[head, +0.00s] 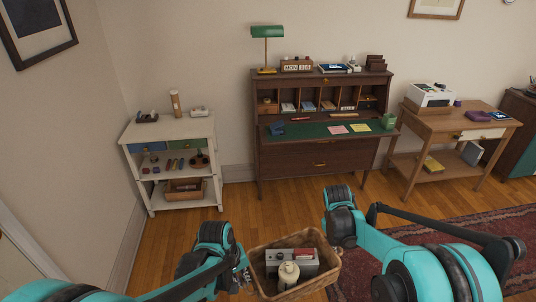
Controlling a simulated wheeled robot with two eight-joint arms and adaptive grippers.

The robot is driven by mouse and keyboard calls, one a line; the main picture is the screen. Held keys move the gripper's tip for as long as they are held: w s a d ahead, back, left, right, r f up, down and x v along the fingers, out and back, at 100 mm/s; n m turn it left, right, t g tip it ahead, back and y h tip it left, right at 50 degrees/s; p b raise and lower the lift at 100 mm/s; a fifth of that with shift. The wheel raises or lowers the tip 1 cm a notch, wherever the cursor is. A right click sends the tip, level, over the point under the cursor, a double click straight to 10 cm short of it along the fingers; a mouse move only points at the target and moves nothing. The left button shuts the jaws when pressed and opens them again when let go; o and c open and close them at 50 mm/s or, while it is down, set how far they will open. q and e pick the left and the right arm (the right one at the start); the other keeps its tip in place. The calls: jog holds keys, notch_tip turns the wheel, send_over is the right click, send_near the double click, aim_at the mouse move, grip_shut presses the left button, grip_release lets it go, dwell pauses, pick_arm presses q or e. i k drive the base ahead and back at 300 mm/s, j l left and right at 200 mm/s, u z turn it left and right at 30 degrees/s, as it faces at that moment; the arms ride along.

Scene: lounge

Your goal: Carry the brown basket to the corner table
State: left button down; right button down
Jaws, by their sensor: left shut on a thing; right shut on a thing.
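The brown wicker basket (296,240) is at the bottom middle of the head view, close in front of me. A grey box-like thing (303,257) and a cream bottle (288,274) are inside it. My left gripper (244,276) is shut on the basket's left side. My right gripper (337,245) is at the basket's right side and shut on it; its fingertips are mostly hidden by its own arm. A white table with shelves (182,129) stands ahead to the left, in the room's corner.
The white table's top bears a brown cylinder (175,103) and small things at the back; its front is clear. A dark wooden desk (300,158) stands mid-wall, a lighter wooden table (440,124) right. A red rug (420,239) lies right. Bare floor (235,208) lies ahead.

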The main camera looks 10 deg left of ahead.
aim_at(182, 124)
jog(key=i+j+u, duration=0.15)
jog(key=i+j, duration=1.1)
jog(key=i+j+u, duration=0.1)
jog(key=i, duration=0.4)
jog(key=i+j, duration=0.5)
jog(key=j, duration=0.25)
jog(key=i+j+u, duration=0.15)
jog(key=j, duration=0.3)
jog(key=i+j, duration=0.35)
jog(key=j+u, duration=0.05)
jog(key=j, duration=0.05)
